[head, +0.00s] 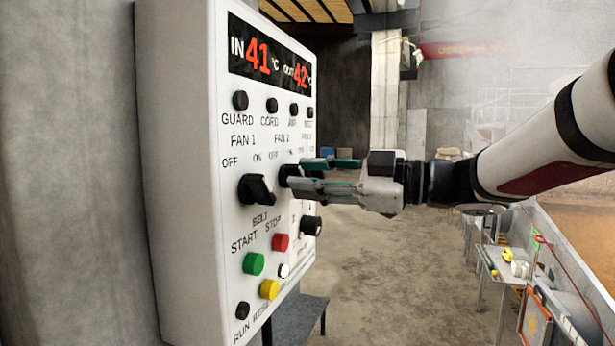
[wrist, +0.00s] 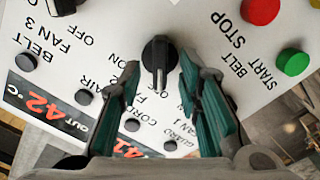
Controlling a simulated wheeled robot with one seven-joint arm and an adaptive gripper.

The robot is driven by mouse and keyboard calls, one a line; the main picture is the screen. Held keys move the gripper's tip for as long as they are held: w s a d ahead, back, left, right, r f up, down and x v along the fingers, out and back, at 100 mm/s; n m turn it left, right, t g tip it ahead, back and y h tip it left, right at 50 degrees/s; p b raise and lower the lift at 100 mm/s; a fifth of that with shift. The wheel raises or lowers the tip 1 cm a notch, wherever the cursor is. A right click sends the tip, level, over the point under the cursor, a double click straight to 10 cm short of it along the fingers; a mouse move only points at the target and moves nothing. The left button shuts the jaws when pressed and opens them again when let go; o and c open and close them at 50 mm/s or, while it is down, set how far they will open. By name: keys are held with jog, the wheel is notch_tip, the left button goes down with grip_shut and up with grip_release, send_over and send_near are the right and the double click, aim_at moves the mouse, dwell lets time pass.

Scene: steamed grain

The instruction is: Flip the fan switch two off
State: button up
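The fan 2 switch is a black rotary knob (head: 285,172) on the white control panel (head: 180,120). In the head view it is partly hidden behind my fingers. In the wrist view a black knob (wrist: 158,52) sits between my fingertips, its narrow handle pointing down the picture; I take it for fan 2. I cannot tell its setting surely. My gripper (head: 308,176) is open and empty at the panel's face. In the wrist view my gripper (wrist: 158,66) has a finger on each side of the knob, with visible gaps.
The fan 1 knob (head: 257,189) is close to the left of my fingers in the head view. Another black knob (head: 311,226) is below right. Green (head: 253,264), red (head: 281,242) and yellow (head: 269,289) buttons sit lower. Open floor (head: 375,260) lies right of the panel.

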jog(key=v, duration=1.1)
jog(key=w+d+r+m+t+h, duration=0.55)
jog(key=m+t+h, duration=0.2)
jog(key=t, duration=0.25)
jog(key=s+d+f+m+h, duration=0.3)
jog(key=d+f+m+h, duration=0.3)
jog(key=d+m+h, duration=0.3)
jog(key=s+a+f+m+g, duration=0.2)
jog(key=s+f+g, duration=0.3)
jog(key=s+f, duration=0.5)
jog(key=s+a+f+m+g, duration=0.3)
jog(key=s+f+g, duration=0.2)
jog(key=s+f, duration=0.5)
jog(key=s, duration=0.3)
jog(key=shift+a+m+g, duration=0.2)
jog(key=shift+m+g, duration=0.15)
jog(key=shift+g, duration=0.05)
